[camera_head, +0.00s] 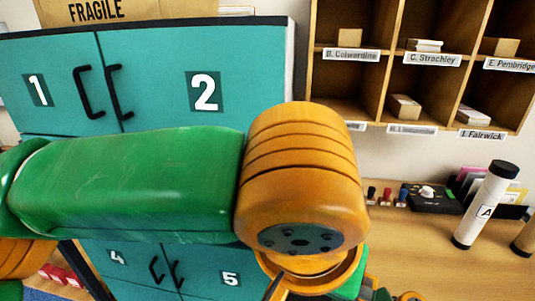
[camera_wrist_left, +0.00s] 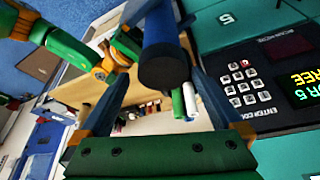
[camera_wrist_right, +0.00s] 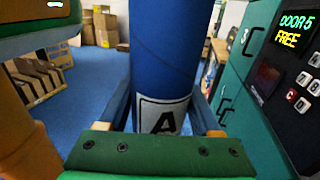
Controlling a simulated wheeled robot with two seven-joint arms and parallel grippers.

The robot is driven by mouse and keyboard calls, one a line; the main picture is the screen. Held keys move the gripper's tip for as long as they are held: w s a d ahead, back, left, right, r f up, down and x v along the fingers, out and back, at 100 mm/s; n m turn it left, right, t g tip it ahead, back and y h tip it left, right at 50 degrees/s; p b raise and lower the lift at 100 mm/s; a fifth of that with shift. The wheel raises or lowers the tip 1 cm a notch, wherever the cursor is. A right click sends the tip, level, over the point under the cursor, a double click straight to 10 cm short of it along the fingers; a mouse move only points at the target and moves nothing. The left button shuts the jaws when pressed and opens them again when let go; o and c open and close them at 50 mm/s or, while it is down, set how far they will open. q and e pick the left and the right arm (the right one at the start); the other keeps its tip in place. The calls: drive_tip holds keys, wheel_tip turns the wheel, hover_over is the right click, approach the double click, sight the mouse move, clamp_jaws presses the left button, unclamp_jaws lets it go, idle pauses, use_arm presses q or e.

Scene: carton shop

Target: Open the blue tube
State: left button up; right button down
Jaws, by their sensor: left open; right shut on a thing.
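The blue tube (camera_wrist_right: 165,60) stands between the fingers of my right gripper (camera_wrist_right: 163,105) in the right wrist view, which is shut on it. A white label with a black A is on the tube just beyond the gripper's palm. In the left wrist view the tube (camera_wrist_left: 162,28) points its dark end cap (camera_wrist_left: 163,68) toward my left gripper (camera_wrist_left: 160,88). That gripper is open, with one finger on each side of the cap; whether they touch it I cannot tell. In the head view my left arm's green and orange links hide both grippers and the blue tube.
Teal numbered lockers (camera_head: 180,75) stand close by, with a keypad panel (camera_wrist_left: 265,85) reading "DOOR 5 FREE" in the right wrist view. A white tube (camera_head: 483,207) with a black cap stands on the wooden counter (camera_head: 430,255). Pigeonhole shelves (camera_head: 350,80) hang above.

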use_arm(q)
drive_tip(key=c, duration=1.5)
drive_tip(key=shift+r, duration=0.2)
drive_tip(key=shift+r, duration=0.95)
drive_tip(key=shift+r, duration=0.1)
